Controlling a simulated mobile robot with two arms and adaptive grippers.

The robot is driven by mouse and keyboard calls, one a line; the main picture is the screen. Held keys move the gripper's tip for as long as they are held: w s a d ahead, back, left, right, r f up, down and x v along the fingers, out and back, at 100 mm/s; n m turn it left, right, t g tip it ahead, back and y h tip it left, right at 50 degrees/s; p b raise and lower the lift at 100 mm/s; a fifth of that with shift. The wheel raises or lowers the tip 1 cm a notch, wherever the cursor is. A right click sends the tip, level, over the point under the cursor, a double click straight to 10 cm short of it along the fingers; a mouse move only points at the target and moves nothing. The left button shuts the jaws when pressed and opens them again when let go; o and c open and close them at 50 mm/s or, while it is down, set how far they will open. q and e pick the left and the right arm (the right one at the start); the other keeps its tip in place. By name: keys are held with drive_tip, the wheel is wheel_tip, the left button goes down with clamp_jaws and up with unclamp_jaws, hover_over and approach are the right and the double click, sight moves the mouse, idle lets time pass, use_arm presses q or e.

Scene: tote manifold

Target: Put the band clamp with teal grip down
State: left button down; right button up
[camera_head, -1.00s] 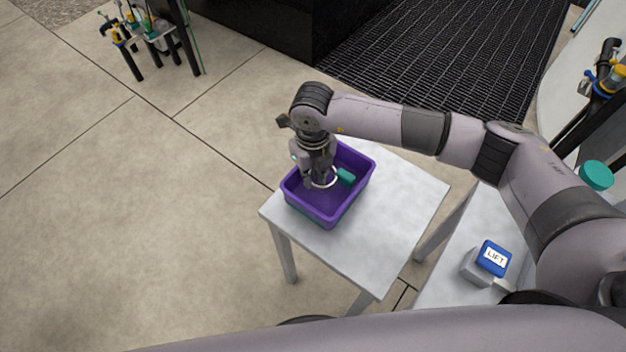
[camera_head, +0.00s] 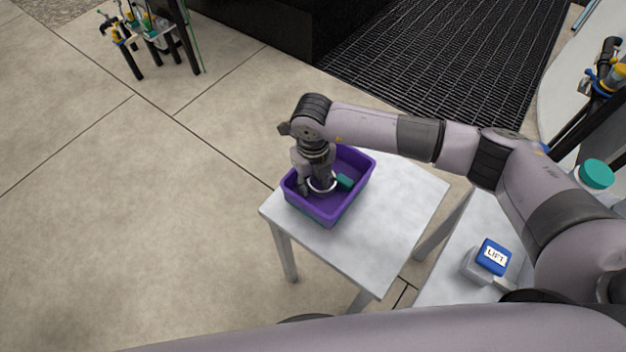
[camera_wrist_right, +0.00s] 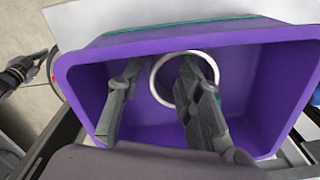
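The band clamp is a pale ring (camera_head: 322,190) with a teal grip (camera_head: 345,182), inside the purple tote (camera_head: 352,203). My right gripper (camera_head: 318,186) reaches down into the tote at the clamp. In the right wrist view its two fingers (camera_wrist_right: 158,85) stand well apart. The ring's left edge (camera_wrist_right: 153,78) lies in the gap between them, clear of the left finger; the right finger crosses in front of the ring. The teal grip is mostly hidden behind that finger. Whether the ring rests on the tote floor is hard to tell. My left gripper is out of view.
The tote stands on a white table (camera_head: 395,225) with bare top to its right. A blue LIFT-labelled box (camera_head: 492,257) and a teal-lidded container (camera_head: 596,175) stand at the right. A tool stand (camera_head: 150,35) is far at upper left.

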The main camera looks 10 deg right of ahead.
drive_tip(key=shift+r, duration=0.15)
drive_tip(key=shift+r, duration=0.25)
wheel_tip(320, 180, up, 12)
drive_tip(key=b, duration=0.1)
drive_tip(key=shift+f, duration=0.2)
idle(0.4)
